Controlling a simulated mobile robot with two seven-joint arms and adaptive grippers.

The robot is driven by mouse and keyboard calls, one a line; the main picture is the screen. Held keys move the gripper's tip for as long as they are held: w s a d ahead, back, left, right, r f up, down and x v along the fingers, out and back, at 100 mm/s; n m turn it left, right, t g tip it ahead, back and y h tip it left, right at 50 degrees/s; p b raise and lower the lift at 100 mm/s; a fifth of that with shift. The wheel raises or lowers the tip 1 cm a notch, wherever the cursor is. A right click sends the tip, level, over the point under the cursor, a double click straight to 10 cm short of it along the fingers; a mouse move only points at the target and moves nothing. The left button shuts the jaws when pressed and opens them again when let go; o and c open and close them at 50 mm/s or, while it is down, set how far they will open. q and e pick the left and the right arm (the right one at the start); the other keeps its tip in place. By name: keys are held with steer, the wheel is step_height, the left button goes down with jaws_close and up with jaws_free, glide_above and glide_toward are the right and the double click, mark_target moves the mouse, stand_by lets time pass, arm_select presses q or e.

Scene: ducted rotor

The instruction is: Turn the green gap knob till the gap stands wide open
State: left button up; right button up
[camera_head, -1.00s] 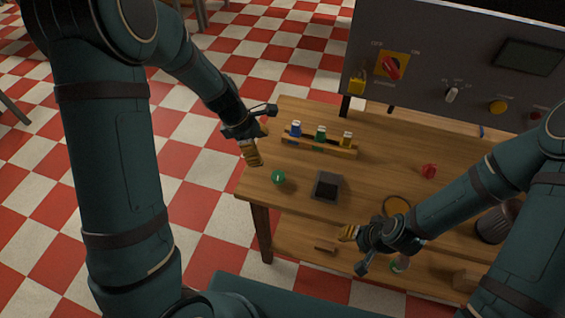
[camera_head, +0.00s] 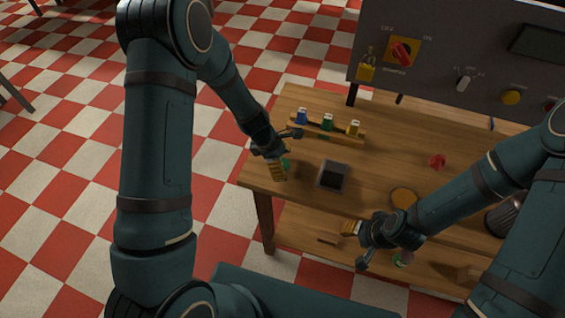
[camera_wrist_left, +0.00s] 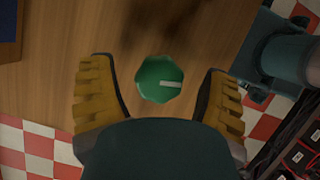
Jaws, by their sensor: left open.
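The green gap knob (camera_wrist_left: 160,79) is on the wooden table top, with a white pointer mark that points right in the left wrist view. In the head view the knob (camera_head: 287,162) is partly hidden by my left gripper. My left gripper (camera_wrist_left: 160,95) is open, its yellow ridged fingers on either side of the knob, with space between each finger and the knob. In the head view my left gripper (camera_head: 280,168) is over the table's left edge area. My right gripper (camera_head: 352,230) is over the table's front part; whether it is open is unclear.
A dark square box (camera_head: 331,176) stands right of the knob. A wooden rack (camera_head: 325,130) with blue, green and yellow items is behind. A red knob (camera_head: 437,161) and an orange ring (camera_head: 403,198) lie further right. A grey control panel (camera_head: 440,60) stands at the back.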

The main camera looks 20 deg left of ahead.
arm_select(q)
steer(key=c, duration=1.2)
